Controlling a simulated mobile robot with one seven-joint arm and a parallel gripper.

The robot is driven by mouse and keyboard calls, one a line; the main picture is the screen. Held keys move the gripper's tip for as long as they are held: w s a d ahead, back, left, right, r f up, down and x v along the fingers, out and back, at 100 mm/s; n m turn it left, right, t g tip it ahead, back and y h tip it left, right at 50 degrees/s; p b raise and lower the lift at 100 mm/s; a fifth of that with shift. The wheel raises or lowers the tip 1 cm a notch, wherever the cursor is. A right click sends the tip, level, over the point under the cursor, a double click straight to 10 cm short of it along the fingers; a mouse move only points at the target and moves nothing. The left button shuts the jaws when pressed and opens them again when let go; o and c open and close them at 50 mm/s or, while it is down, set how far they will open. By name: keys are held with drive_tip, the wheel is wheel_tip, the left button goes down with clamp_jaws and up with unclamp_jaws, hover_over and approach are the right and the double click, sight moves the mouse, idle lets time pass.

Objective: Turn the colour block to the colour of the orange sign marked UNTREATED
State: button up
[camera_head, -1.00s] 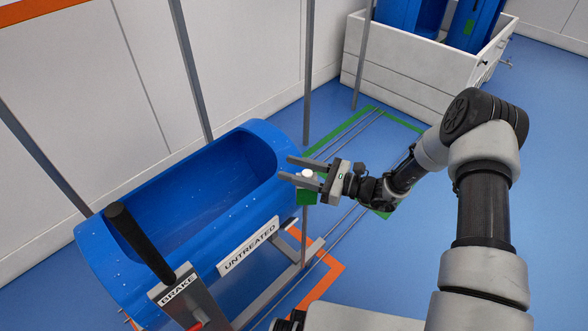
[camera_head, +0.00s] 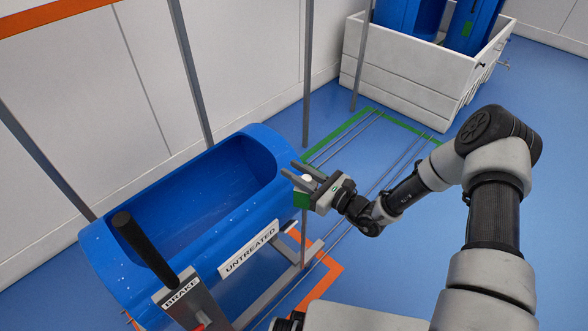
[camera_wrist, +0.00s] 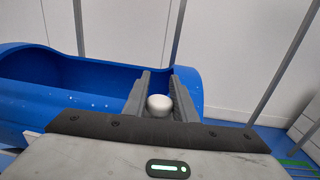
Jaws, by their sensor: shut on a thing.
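The colour block (camera_head: 302,200) hangs at the right end of the blue tub (camera_head: 188,212), with a green face showing and a white round knob (camera_head: 307,178) on top. My gripper (camera_head: 289,169) is shut on the knob. In the wrist view the white knob (camera_wrist: 160,103) sits between the two dark fingers. The sign marked UNTREATED (camera_head: 249,249) is a white plate with dark letters on the tub's near side. Orange shows on the floor marking (camera_head: 327,282) below it. The block's other faces are hidden.
A brake lever with a black handle (camera_head: 145,248) stands at the tub's near left end. Grey posts (camera_head: 307,80) rise behind the tub. A white crate (camera_head: 405,82) with blue tubs stands at the back. Green floor lines and rails cross the blue floor at right.

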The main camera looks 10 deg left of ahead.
drive_tip(key=shift+w+d+m+t+h+p, duration=0.2)
drive_tip(key=shift+m+t+h+p, duration=0.65)
drive_tip(key=shift+t, duration=0.25)
drive_tip(key=shift+w+d+m+t+h+p, duration=0.2)
drive_tip(key=shift+m+t+h+p, duration=0.55)
drive_tip(key=shift+m+t+h, duration=0.3)
drive_tip(key=shift+w+d+m+t+h+p, duration=0.2)
drive_tip(key=shift+m+t+h+p, duration=0.6)
drive_tip(key=shift+t, duration=0.35)
drive_tip(key=o, duration=1)
drive_tip(key=p+v, duration=0.1)
drive_tip(key=v, duration=1.6)
drive_tip(key=shift+s+d, duration=0.1)
drive_tip(key=shift+s, duration=0.1)
